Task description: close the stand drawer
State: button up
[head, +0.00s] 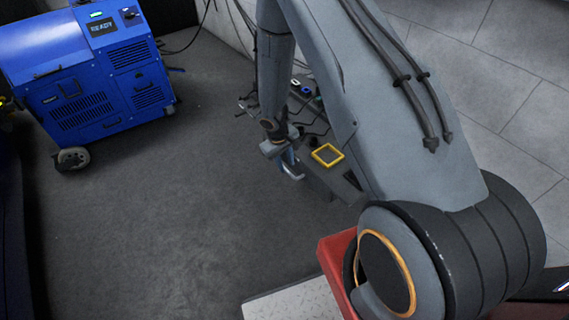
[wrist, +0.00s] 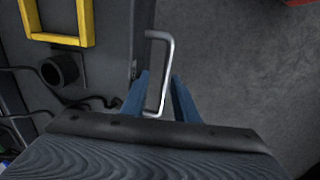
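The dark grey stand (head: 315,178) is in the middle of the head view, partly behind my arm. Its silver bar handle (wrist: 168,60) stands out from the dark drawer front (wrist: 145,20) in the wrist view. The handle also shows in the head view (head: 292,174). My gripper (wrist: 160,76) has its two blue fingers on either side of the handle bar, with a gap visible on the right side. It looks open around the handle, not clamped. How far the drawer stands out is hard to tell.
A yellow square frame (head: 327,155) lies on the stand's top, with cables and small parts behind it. A blue wheeled machine (head: 90,75) stands at the upper left. A red object (head: 335,258) sits at the lower middle. Dark floor left of the stand is clear.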

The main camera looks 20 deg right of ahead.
jog(key=shift+a, duration=0.25)
jog(key=shift+r, duration=0.3)
notch_tip(320, 180, up, 7)
jog(key=a, duration=0.1)
jog(key=shift+s, duration=0.2)
jog(key=shift+a, duration=0.1)
jog(key=s+r+m+p, duration=0.1)
jog(key=s+r+p, duration=0.1)
jog(key=s+r, duration=0.6)
jog(key=s+a+r+m+y+p, duration=0.1)
jog(key=s+r+p, duration=0.2)
jog(key=s+r, duration=0.5)
jog(key=s+a+r+m+y+p, duration=0.1)
jog(key=s+r+p, duration=0.1)
jog(key=s+r, duration=0.7)
notch_tip(320, 180, up, 8)
jog(key=shift+a+r+g+p, duration=0.15)
jog(key=shift+r+g+p, duration=0.1)
jog(key=shift+g+p, duration=0.1)
